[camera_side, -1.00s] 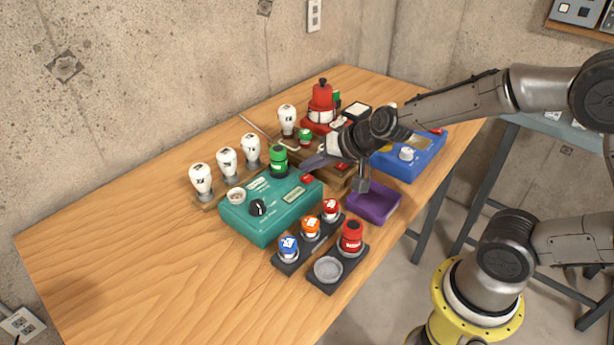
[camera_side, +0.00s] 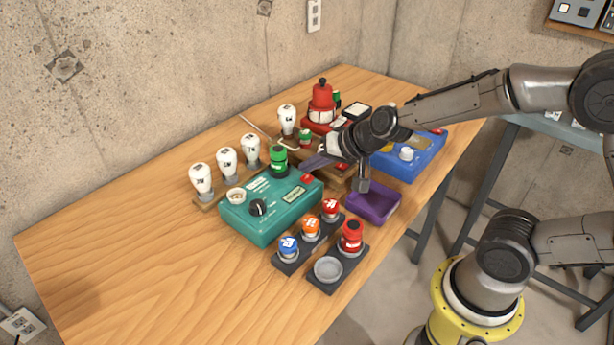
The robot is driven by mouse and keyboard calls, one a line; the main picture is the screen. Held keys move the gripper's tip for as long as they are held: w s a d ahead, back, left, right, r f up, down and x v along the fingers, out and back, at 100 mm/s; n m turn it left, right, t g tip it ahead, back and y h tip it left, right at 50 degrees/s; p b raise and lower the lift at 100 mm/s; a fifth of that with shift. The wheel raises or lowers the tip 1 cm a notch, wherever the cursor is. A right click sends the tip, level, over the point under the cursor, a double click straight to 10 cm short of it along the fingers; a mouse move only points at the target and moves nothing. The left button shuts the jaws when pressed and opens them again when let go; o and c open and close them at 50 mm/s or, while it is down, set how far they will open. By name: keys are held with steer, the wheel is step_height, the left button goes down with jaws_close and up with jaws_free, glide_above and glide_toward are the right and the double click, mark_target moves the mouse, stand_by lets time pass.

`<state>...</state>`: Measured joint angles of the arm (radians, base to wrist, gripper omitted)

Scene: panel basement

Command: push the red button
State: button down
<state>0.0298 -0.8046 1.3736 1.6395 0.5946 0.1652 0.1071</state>
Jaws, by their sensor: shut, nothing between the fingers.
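The fingertips are just above and behind the red button in the picture, close to the green cylinder on the box. They look apart from the button, but the exact height gap cannot be told from this view. The button's top face is visible.
A green cylinder (camera_side: 278,161) and a black knob (camera_side: 258,207) stand on the teal box. White bulbs (camera_side: 227,162) stand behind it. Red, orange and blue capped pieces (camera_side: 310,228) stand in front. The table's left (camera_side: 130,250) is clear.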

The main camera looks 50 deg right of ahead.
mark_target(311, 180)
steer(key=shift+f, duration=0.15)
stand_by(0.3)
steer(key=shift+f, duration=0.3)
steer(key=shift+f, duration=0.5)
stand_by(0.9)
steer(key=shift+r, duration=0.9)
steer(key=shift+r, duration=0.1)
steer(key=shift+r, duration=2.4)
steer(key=shift+r, duration=0.1)
